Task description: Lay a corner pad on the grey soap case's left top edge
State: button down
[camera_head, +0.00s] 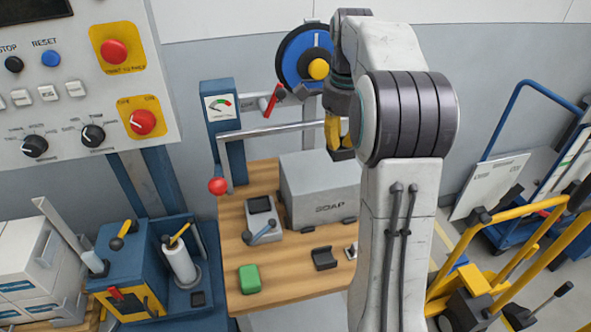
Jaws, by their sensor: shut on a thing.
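The grey soap case (318,187), marked SOAP, stands on the wooden table. Its right end is hidden behind my arm. My gripper (335,137) has yellow fingers and is at the case's top, towards its right side, partly hidden by my arm. It is shut on a dark corner pad (343,154), of which only a small part shows. I cannot tell whether this pad touches the case. The case's left top edge is bare. Another dark corner pad (323,258) lies on the table in front of the case.
A grey device with a lever (263,222) stands left of the case, and a green block (249,279) lies in front. A horizontal bar (270,130) with a red handle (272,100) above it runs behind the case. A blue gauge post (223,125) stands at left.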

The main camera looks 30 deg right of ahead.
jog(key=p, duration=0.7)
send_over(295, 167)
notch_tip(295, 167, down, 7)
jog(key=shift+s+r, duration=0.1)
jog(key=shift+a+f+p, duration=0.1)
jog(key=shift+f+p, duration=0.5)
jog(key=shift+f, duration=1.5)
jog(key=shift+f, duration=0.15)
jog(key=c, duration=1.4)
grip_release()
jog(key=shift+o, duration=0.2)
